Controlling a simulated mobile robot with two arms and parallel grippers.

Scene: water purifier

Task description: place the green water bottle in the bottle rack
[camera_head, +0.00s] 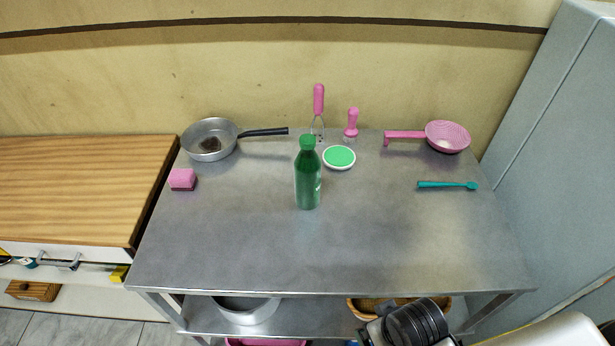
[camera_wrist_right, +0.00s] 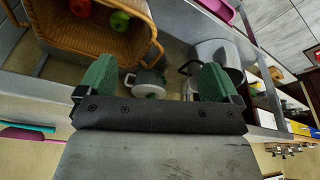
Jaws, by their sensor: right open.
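A green water bottle (camera_head: 308,182) stands upright near the middle of the steel table (camera_head: 330,255) in the head view. Nothing holds it. A dark part of my right arm shows at the lower right edge of the head view, below and in front of the table and well apart from the bottle. In the right wrist view my right gripper (camera_wrist_right: 157,72) is open, with its two green-padded fingers wide apart and nothing held between them. My left gripper is in neither view. I cannot make out a bottle rack in either view.
A pan (camera_head: 208,140), pink sponge (camera_head: 182,179), green-topped round dish (camera_head: 339,158), pink strainer (camera_head: 447,137) and teal brush (camera_head: 445,185) lie around the bottle. The table's front is clear. A basket (camera_wrist_right: 60,50) and pot (camera_wrist_right: 218,57) show beyond my right gripper.

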